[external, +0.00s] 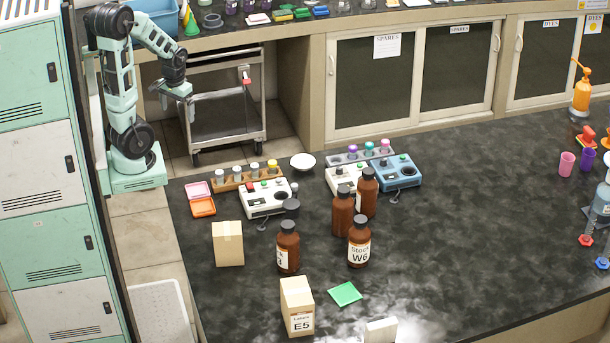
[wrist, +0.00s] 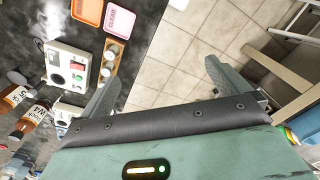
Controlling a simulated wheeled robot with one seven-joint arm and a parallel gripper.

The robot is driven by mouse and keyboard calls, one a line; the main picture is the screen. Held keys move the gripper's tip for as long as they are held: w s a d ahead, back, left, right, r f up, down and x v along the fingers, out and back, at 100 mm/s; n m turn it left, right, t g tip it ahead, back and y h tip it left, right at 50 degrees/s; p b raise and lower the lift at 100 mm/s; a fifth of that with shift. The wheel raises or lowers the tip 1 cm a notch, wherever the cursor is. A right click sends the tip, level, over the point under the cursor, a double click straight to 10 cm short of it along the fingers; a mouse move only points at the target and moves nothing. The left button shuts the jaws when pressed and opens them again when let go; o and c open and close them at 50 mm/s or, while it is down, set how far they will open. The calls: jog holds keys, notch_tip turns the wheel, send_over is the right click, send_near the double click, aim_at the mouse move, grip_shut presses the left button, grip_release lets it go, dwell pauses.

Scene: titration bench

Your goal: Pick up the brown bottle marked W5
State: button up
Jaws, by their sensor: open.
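Several brown bottles with dark caps stand upright on the black bench in the external view. The front right bottle (external: 359,243) is marked W6. The front left bottle (external: 287,247) has a label turned partly away. Two bottles behind, the middle one (external: 342,213) and the rear one (external: 367,194), show no readable mark. No W5 mark is clearly legible. In the wrist view, brown bottles (wrist: 28,122) show at the left edge with tilted, partly cut labels. My gripper (external: 178,90) is open and empty, raised beyond the bench's left end, far from the bottles; its spread fingers show in the wrist view (wrist: 164,72).
White devices (external: 265,199) and a blue device (external: 396,172) stand behind the bottles. Cardboard boxes (external: 228,245) (external: 297,308) and a green square (external: 345,293) are near the front. The bench's middle right is clear.

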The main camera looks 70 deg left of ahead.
dwell(0.4)
jog(key=c, duration=0.9)
